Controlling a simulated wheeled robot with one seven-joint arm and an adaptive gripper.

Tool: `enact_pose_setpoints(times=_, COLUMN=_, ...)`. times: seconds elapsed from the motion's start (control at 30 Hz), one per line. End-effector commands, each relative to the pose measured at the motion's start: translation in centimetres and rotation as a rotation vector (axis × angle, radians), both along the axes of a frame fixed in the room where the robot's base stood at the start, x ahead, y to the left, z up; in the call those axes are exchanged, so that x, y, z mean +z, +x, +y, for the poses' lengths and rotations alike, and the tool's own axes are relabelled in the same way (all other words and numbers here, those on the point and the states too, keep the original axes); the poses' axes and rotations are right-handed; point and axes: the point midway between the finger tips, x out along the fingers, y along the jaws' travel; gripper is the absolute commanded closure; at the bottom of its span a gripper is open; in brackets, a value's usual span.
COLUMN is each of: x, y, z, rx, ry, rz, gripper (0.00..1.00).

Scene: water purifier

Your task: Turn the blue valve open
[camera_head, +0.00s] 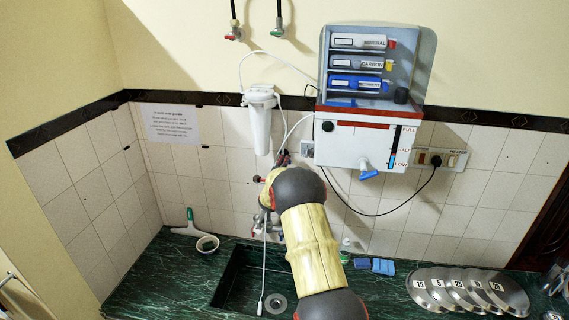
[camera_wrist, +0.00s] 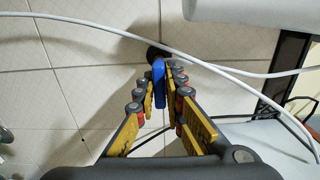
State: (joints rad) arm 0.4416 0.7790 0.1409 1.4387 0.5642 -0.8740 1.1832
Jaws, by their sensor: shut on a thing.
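The blue valve (camera_wrist: 158,80) is a small narrow blue handle in front of a dark round part, close to the white tiled wall in the wrist view. The yellow-padded fingers of my gripper (camera_wrist: 160,84) stand on both sides of it and are closed on it. In the head view, my arm reaches to the wall below the white filter housing (camera_head: 260,120) and hides the valve and most of the gripper. How far the handle is turned is hard to tell.
White tubes (camera_wrist: 100,70) cross close to the fingers. The purifier box (camera_head: 357,140) with a blue tap (camera_head: 368,172) hangs to the right. Below lie a dark sink (camera_head: 232,285), blue sponges (camera_head: 383,266) and several metal discs (camera_head: 468,290) on the green counter.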

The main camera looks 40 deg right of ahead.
Motion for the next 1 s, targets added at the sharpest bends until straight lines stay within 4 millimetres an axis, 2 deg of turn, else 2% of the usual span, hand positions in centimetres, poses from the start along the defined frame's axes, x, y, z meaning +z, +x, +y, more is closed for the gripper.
enact_pose_setpoints(times=0.37, x=-0.48, y=-0.05, z=0.04, rx=0.000, ry=-0.068, rz=0.086, gripper=1.00)
enact_pose_setpoints(times=1.0, x=0.27, y=0.24, z=0.30, rx=0.003, ry=-0.440, rz=0.528, gripper=1.00)
